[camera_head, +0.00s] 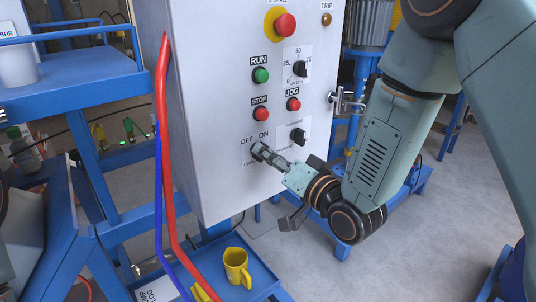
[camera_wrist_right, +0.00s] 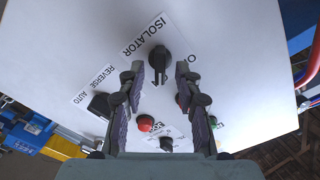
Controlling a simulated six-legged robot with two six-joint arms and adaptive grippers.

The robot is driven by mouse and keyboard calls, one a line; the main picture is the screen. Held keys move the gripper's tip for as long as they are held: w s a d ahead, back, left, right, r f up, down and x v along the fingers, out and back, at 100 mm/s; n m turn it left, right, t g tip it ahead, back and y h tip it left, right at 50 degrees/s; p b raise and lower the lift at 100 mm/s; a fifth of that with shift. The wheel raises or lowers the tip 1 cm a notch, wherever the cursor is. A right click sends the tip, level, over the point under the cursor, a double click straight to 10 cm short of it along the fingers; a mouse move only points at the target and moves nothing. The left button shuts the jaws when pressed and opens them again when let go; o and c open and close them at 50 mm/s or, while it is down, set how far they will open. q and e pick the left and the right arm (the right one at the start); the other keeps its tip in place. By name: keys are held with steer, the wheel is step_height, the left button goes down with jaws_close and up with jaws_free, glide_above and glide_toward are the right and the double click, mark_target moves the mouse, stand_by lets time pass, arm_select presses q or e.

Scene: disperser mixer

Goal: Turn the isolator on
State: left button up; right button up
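The isolator is a black rotary knob (camera_wrist_right: 160,58) on the white control panel. In the right wrist view its handle points down the picture, between my right gripper's (camera_wrist_right: 160,76) two fingers. The fingers stand apart on either side, with a gap between each and the knob. The word ISOLATOR shows beside it; the label on its other side is mostly hidden by a finger. My left gripper is not in view.
The control panel (camera_head: 215,125) also carries a green RUN button (camera_head: 261,75), red STOP (camera_head: 260,114) and JOG (camera_head: 293,104) buttons, a speed knob (camera_head: 300,69), an emergency stop (camera_head: 285,25) and a selector (camera_head: 298,136). A yellow mug (camera_head: 237,267) stands on a blue shelf below.

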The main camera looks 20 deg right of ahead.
steer(key=v, duration=0.6)
steer(key=shift+s, duration=0.2)
steer(key=shift+d, duration=0.1)
